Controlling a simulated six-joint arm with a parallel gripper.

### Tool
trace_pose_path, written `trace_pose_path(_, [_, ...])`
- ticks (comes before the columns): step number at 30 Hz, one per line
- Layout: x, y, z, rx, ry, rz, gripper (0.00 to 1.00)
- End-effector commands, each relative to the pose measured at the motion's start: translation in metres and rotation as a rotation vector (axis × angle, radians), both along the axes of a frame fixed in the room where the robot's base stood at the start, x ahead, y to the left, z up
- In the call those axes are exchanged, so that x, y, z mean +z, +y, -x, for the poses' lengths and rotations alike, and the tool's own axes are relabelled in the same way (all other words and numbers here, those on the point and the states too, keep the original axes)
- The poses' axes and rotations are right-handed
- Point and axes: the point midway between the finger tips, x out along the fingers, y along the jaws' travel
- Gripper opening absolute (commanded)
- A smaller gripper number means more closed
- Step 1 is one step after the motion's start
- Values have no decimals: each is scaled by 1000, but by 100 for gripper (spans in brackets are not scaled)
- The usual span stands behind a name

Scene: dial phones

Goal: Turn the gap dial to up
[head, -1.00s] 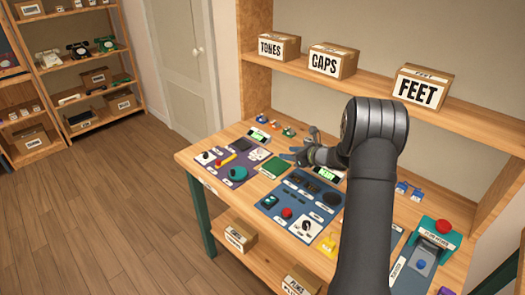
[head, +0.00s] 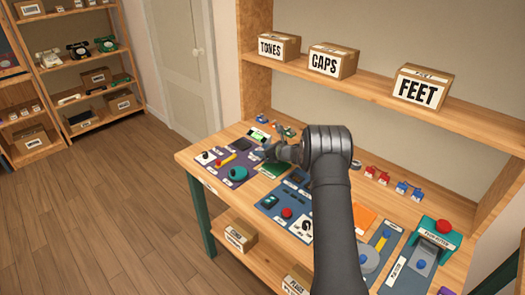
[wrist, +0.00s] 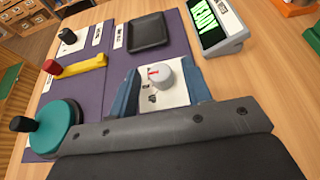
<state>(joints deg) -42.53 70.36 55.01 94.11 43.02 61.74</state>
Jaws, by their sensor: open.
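A light grey dial knob (wrist: 165,77) with a red pointer mark stands on a white plate (wrist: 148,98) at the right side of the purple panel (wrist: 112,62). I take it for the gap dial; its label cannot be read. The red mark lies on its top, toward the left. My gripper (wrist: 161,68) is open, with one blue finger on each side of the knob. I cannot tell whether the fingers touch it. In the head view my gripper (head: 268,153) is low over the right part of the purple panel and the dial is hidden.
Left of the dial are a teal crank wheel (wrist: 55,127), a yellow lever (wrist: 85,66) with a red end, a black knob (wrist: 68,35) and a dark pad (wrist: 150,32). A display reading READY (wrist: 205,24) stands close behind. A blue panel (head: 269,205) lies to the right.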

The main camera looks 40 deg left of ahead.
Motion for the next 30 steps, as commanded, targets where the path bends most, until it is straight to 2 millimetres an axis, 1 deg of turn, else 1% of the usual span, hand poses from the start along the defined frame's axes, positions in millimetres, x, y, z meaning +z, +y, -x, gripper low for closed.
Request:
trace_pose_path(5, [0, 0, 0, 0, 0, 0, 45])
trace_pose_path(6, [0, 0, 0, 0, 0, 0, 41])
trace_pose_path(8, [0, 0, 0, 0, 0, 0, 29])
trace_pose_path(12, [0, 0, 0, 0, 0, 0, 2])
trace_pose_path(13, [0, 0, 0, 0, -1, 0, 0])
trace_pose_path(22, [1, 0, -1, 38, -1, -1, 0])
trace_pose_path(30, [0, 0, -4, 191, -2, -2, 0])
